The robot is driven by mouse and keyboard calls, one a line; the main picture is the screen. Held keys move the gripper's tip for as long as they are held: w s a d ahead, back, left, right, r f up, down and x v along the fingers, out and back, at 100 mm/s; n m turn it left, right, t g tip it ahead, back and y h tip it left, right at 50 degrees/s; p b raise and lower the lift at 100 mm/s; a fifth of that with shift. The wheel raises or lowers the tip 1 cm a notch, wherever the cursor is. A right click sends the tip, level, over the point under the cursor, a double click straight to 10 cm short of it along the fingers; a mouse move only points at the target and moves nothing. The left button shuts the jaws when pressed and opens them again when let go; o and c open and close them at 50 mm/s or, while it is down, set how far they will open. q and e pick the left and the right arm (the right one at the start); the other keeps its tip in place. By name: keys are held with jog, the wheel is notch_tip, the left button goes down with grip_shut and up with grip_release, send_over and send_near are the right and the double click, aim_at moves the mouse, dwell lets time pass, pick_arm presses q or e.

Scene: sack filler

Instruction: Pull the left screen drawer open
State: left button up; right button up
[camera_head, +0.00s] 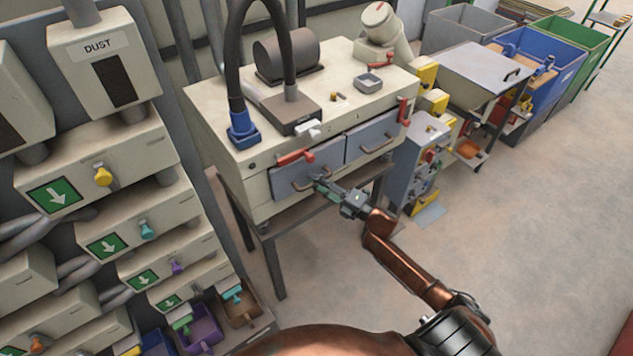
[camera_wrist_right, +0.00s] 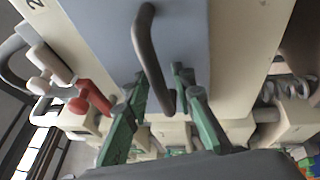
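The left screen drawer (camera_head: 286,181) has a grey front on the cream cabinet and looks shut. Its dark bar handle (camera_wrist_right: 148,45) runs down the grey front in the right wrist view. My right gripper (camera_head: 320,184) is at the right end of this handle. In the wrist view its two green fingers (camera_wrist_right: 160,82) stand apart, with the lower end of the handle between or just beyond their tips. I cannot tell whether they touch it. A red lever (camera_head: 295,157) lies above the drawer; it also shows in the wrist view (camera_wrist_right: 92,98). My left gripper is out of view.
The right drawer (camera_head: 372,138) sits beside the left one, with its own handle and another red lever (camera_head: 403,108). A grey control box (camera_head: 418,160) stands right of the cabinet. Dust units with chutes (camera_head: 100,180) fill the left.

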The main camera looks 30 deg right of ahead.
grip_shut()
jog(key=shift+s, duration=0.1)
dwell(0.4)
